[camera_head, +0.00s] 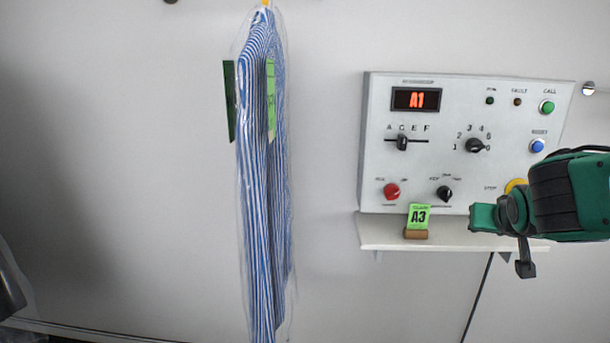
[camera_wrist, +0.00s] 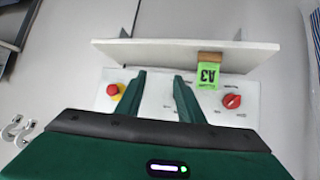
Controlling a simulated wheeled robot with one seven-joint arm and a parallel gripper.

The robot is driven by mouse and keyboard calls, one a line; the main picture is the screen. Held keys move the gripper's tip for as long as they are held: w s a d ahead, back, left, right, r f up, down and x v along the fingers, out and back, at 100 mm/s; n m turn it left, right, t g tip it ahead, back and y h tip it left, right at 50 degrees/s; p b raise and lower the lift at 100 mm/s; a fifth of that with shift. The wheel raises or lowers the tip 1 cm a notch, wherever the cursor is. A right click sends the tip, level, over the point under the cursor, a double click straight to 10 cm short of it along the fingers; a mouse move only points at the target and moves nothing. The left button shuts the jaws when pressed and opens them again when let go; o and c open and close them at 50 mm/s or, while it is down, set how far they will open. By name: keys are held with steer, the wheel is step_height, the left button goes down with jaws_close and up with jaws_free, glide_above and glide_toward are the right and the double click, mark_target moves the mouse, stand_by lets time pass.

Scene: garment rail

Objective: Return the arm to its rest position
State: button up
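My gripper (camera_head: 484,217) is at the right of the head view, in front of the lower right part of the control panel (camera_head: 465,110) and its shelf (camera_head: 385,234). The arm enters from the right edge and partly covers the panel's yellow-ringed stop button. In the wrist view, the two green fingers of my gripper (camera_wrist: 160,78) stand apart with nothing between them. The panel (camera_wrist: 150,108) and shelf (camera_wrist: 150,50) appear upside down there, beyond the fingers.
A green A3 card (camera_head: 418,216) stands in a wooden holder on the shelf. A bagged blue-striped garment (camera_head: 262,180) with green tags hangs left of the panel. Bare wall lies between them. A cable (camera_head: 478,295) runs below the shelf.

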steer(key=s+d+f+m+g+y, duration=0.1)
steer(key=s+d+f+g, duration=0.15)
steer(key=s, duration=0.45)
steer(key=s+d+f+m+g, duration=0.1)
steer(key=s+f+g, duration=0.25)
steer(key=s, duration=0.35)
steer(key=s+a+f+g+y, duration=0.1)
steer(key=s+a+g, duration=0.1)
steer(key=s, duration=0.5)
steer(key=s+a+f+g+y, duration=0.1)
steer(key=s+a+f+y, duration=0.1)
steer(key=s, duration=0.5)
steer(key=shift+s+g+y, duration=0.25)
steer(key=shift+g+y, duration=0.05)
steer(key=shift+g, duration=0.1)
steer(key=shift+f, duration=0.1)
steer(key=shift+w+f, duration=0.25)
steer(key=shift+w, duration=0.4)
steer(key=shift+o, duration=0.6)
